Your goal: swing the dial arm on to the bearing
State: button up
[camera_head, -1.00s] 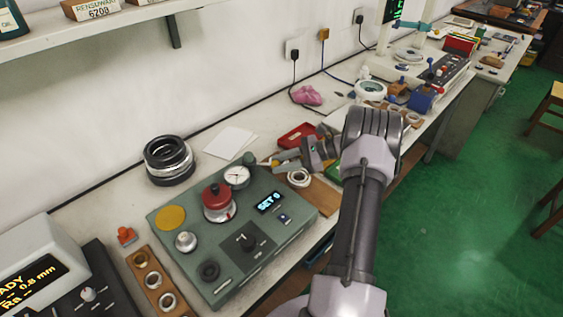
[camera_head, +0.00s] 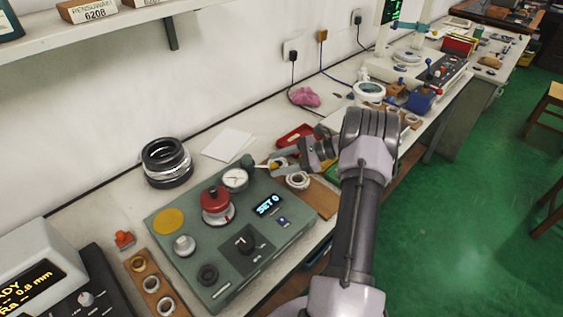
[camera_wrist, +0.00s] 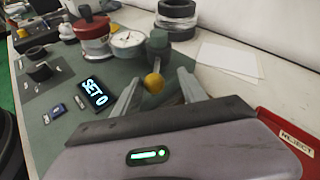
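The green tester (camera_head: 235,240) stands on the bench with a red-topped weight (camera_head: 215,198) on it, also in the wrist view (camera_wrist: 91,25). A silver bearing ring (camera_head: 220,216) shows under the red top. The white dial gauge (camera_head: 235,178) sits beside the weight, next to the green post (camera_wrist: 157,45); it is also in the wrist view (camera_wrist: 127,40). A yellow ball knob (camera_wrist: 154,83) is in front of the post; its link to the dial arm is unclear. My gripper (camera_wrist: 157,85) is open, with its fingers on either side of the knob and gaps visible.
A red reject tray (camera_wrist: 290,135) and white paper (camera_head: 228,144) lie near my gripper. Stacked dark rings (camera_head: 167,163) stand behind the tester. A wooden strip with rings (camera_head: 151,283) lies at its left. A loose ring (camera_head: 298,180) lies on a board below my gripper.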

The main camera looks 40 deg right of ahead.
jog(key=p+v, duration=0.4)
jog(key=v, duration=1.3)
jog(key=shift+d, duration=0.2)
jog(key=shift+s+r, duration=0.1)
